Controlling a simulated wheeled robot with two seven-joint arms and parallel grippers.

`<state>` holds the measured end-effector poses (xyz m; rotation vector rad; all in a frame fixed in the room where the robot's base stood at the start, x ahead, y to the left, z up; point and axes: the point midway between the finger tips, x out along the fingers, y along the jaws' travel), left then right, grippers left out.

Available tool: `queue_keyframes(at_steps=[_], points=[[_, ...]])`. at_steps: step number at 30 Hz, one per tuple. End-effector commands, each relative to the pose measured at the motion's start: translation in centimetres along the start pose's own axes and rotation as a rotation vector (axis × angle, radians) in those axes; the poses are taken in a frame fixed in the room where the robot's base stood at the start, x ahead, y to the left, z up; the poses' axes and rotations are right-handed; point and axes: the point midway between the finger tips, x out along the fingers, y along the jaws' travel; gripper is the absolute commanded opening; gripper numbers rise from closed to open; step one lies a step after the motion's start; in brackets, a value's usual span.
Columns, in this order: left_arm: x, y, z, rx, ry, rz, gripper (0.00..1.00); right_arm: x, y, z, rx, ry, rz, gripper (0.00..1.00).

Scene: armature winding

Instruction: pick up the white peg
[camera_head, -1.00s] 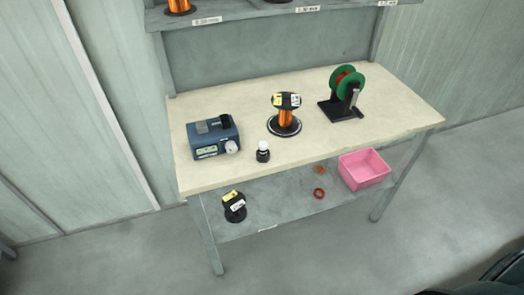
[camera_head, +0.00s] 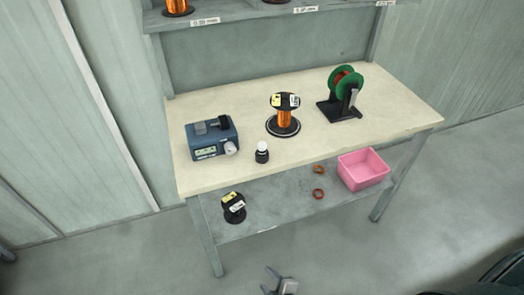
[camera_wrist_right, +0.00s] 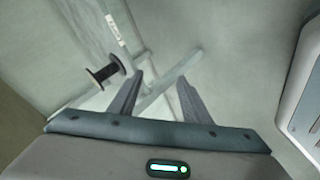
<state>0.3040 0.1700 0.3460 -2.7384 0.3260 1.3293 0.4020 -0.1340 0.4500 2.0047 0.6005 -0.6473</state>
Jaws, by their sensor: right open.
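A pale upright piece (camera_head: 353,97), which may be the white peg, shows at the front of the black stand (camera_head: 340,108) with the green-rimmed reel (camera_head: 346,84). It is on the right part of the bench top; its exact shape is too small to tell. My right gripper (camera_head: 281,274) is at the bottom edge of the head view, in front of and below the bench, far from the stand. In the right wrist view, its two fingers (camera_wrist_right: 158,85) are apart with nothing between them. My left gripper is out of view.
The bench top (camera_head: 215,178) holds a blue device (camera_head: 211,140), a white-capped black bottle (camera_head: 262,154) and a copper wire spool (camera_head: 284,120). The lower shelf (camera_head: 275,205) holds a black spool (camera_head: 234,208), orange rings (camera_head: 318,194) and a pink bin (camera_head: 363,170). Floor in front is open.

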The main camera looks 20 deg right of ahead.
Motion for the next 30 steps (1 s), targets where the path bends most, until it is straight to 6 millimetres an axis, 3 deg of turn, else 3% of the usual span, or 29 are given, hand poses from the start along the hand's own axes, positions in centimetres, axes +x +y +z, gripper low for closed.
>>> queue_keyframes(at_steps=[1, 8, 12, 18, 24, 30], points=[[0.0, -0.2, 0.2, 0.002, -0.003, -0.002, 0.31, -0.2, 2.5, -1.8, -0.153, 0.013, 0.045, 0.44], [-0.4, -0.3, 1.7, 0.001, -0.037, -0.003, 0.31, -3.0, 13.6, -8.6, -0.883, -0.064, 0.269, 0.44], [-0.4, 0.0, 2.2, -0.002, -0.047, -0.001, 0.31, -6.5, 20.5, -12.1, -1.285, -0.21, 0.406, 0.44], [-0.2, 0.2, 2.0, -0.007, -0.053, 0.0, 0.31, -12.5, 28.4, -15.6, -1.711, -0.494, 0.532, 0.44], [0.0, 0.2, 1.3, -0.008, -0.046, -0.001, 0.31, -16.4, 32.2, -17.0, -1.907, -0.694, 0.561, 0.44], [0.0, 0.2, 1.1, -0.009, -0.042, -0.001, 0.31, -17.2, 33.0, -17.3, -1.946, -0.738, 0.563, 0.44]])
